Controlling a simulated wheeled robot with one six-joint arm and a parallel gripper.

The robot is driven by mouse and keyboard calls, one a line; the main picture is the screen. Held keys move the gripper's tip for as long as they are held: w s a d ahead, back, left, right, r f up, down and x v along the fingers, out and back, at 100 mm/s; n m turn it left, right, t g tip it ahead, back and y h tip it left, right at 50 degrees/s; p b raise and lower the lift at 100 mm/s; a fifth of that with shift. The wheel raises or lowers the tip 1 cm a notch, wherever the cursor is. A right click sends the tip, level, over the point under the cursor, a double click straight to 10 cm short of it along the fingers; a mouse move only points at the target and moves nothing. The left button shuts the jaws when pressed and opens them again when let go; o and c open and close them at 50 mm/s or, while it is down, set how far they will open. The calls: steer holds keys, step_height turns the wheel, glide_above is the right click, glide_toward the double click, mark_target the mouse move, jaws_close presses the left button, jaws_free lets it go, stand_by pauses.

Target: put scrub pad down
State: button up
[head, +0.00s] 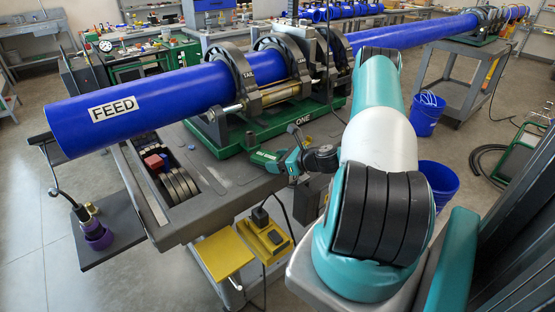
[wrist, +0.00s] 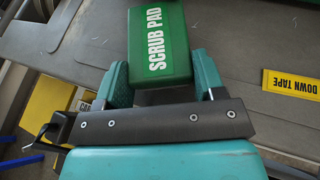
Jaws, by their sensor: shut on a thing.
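The scrub pad (wrist: 160,44) is a green block with white lettering in the wrist view. My gripper (wrist: 161,75) is shut on it, with one teal finger on each side. The pad is over the grey cart top (wrist: 235,50); I cannot tell whether it touches. In the head view my gripper (head: 264,160) is small, just in front of the green machine base, and the pad is hard to tell apart from the fingers.
A yellow DOWN TAPE label (wrist: 291,84) lies on the cart top to the right. In the head view the blue FEED pipe (head: 150,105) runs through black clamps (head: 240,80) on a green base (head: 222,137). Dark discs (head: 178,186) sit in a recess at left.

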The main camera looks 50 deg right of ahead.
steer(key=shift+f, duration=0.25)
steer(key=o, duration=0.9)
steer(key=shift+r, duration=0.15)
